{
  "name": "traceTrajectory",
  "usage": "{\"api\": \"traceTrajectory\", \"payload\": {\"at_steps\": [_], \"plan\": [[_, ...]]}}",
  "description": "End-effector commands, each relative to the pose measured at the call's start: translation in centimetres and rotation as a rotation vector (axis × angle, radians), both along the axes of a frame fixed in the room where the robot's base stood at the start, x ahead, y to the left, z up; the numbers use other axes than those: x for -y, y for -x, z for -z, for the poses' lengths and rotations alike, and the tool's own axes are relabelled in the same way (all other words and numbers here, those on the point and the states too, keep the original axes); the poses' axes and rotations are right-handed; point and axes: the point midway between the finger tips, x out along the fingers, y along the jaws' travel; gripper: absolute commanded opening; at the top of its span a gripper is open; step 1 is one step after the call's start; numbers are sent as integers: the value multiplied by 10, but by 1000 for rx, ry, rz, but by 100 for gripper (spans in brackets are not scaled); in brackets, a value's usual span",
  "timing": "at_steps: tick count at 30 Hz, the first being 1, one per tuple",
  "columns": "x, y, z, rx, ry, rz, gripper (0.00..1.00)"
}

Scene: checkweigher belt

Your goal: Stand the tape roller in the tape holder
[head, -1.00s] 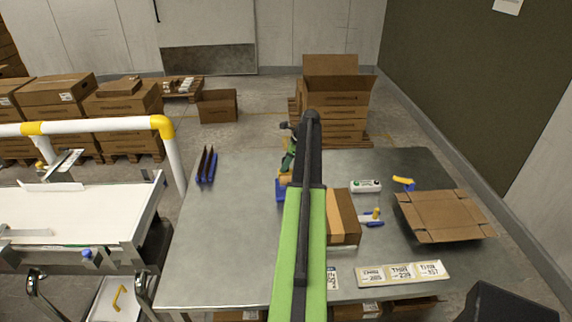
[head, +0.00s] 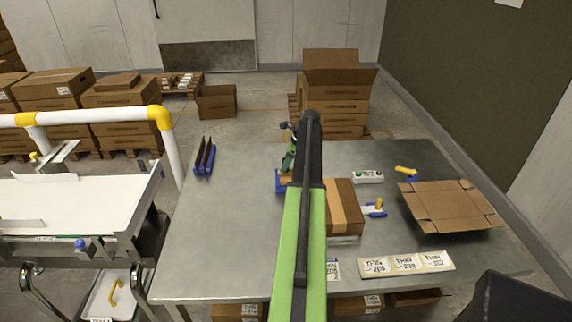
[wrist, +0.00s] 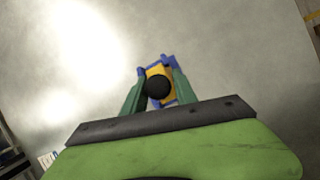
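A yellow and blue piece with a round black knob shows between my green fingers in the wrist view. I take the yellow part with the knob to be the tape roller (wrist: 158,86). The blue parts around it look like the tape holder (wrist: 189,93), which also shows on the table in the head view (head: 282,187). My gripper (wrist: 160,82) points down over them, its fingers close against both sides of the knob; it seems shut on the roller. The roller looks to be at or in the holder, but its base and the finger contact are partly hidden. My arm covers part of this in the head view.
Blue racks (head: 204,158) stand at left. The table's left part (head: 225,235) is clear.

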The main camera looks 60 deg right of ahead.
Motion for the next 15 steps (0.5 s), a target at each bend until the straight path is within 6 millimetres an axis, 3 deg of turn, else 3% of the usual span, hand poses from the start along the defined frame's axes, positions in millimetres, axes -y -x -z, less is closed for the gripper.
{"api": "traceTrajectory", "payload": {"at_steps": [1,3,15], "plan": [[0,0,0,0,0,0,42],[0,0,0,0,0,0,51],[0,1,-5,0,0,0,52]]}}
